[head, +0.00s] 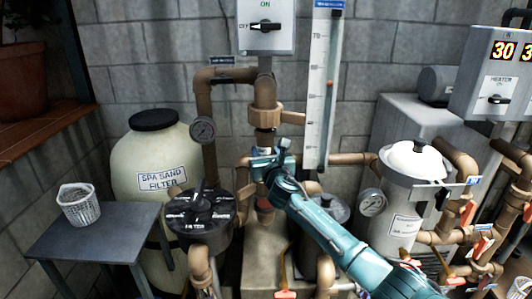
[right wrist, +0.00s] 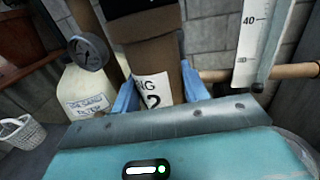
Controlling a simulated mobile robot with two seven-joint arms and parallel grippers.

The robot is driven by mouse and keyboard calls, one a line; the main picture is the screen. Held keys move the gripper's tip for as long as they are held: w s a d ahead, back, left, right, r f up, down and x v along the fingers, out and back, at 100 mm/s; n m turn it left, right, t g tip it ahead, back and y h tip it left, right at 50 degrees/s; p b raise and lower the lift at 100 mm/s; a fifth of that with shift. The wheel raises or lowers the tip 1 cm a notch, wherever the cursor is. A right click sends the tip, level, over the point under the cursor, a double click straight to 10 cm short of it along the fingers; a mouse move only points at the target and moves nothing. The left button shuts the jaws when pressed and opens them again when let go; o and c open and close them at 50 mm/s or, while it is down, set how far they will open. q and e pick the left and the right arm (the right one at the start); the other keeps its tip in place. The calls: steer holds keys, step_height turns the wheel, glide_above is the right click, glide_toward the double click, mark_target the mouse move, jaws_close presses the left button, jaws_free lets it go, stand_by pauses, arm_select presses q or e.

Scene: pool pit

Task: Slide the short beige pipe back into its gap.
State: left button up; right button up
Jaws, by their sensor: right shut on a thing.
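My right gripper (head: 268,165) is in the middle of the head view, its teal arm coming in from the lower right. A dark reddish fitting (head: 265,204) shows below the gripper. I cannot tell whether the pipe's ends touch their neighbours. My left gripper is not in view.
A black-topped filter valve (head: 198,210) and a gauge (head: 203,129) are close on the left. A tall clear scale tube (head: 319,90) stands close on the right. A white-lidded canister (head: 410,165) is farther right. A grey table (head: 95,230) holds a basket (head: 78,207).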

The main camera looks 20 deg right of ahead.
steer(key=shift+w+d+r, duration=0.15)
steer(key=shift+d+r, duration=0.1)
steer(key=shift+c, duration=0.6)
steer(key=shift+o, duration=0.3)
steer(key=shift+w+d+f, duration=0.1)
steer(key=shift+w+f, duration=0.05)
